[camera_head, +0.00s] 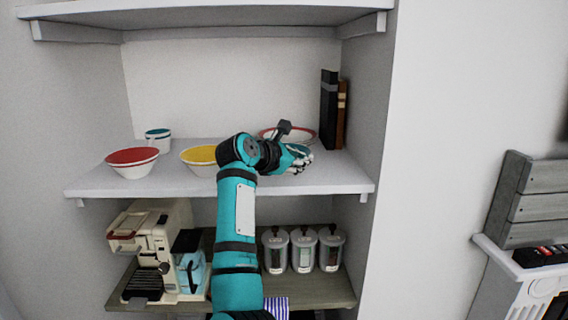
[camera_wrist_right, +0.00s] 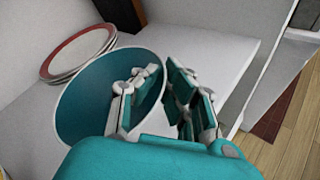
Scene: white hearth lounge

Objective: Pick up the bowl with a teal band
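The bowl with a teal inside (camera_wrist_right: 95,105) sits on the upper shelf board (camera_head: 180,182), at its right part. In the head view, my right gripper (camera_head: 298,163) and arm hide most of this bowl. In the wrist view, my right gripper (camera_wrist_right: 164,92) has its fingers apart at the bowl's right rim. One finger is over the teal inside and the other is beyond the rim; I cannot tell whether either touches it. My left gripper is in neither view.
A red bowl (camera_head: 132,161), a yellow bowl (camera_head: 199,155) and a teal-topped cup (camera_head: 158,140) share the shelf. Red-rimmed plates (camera_wrist_right: 80,54) lie behind the teal bowl. Dark and brown books (camera_head: 329,110) stand at the right wall. A coffee machine (camera_head: 150,240) and canisters (camera_head: 303,250) are below.

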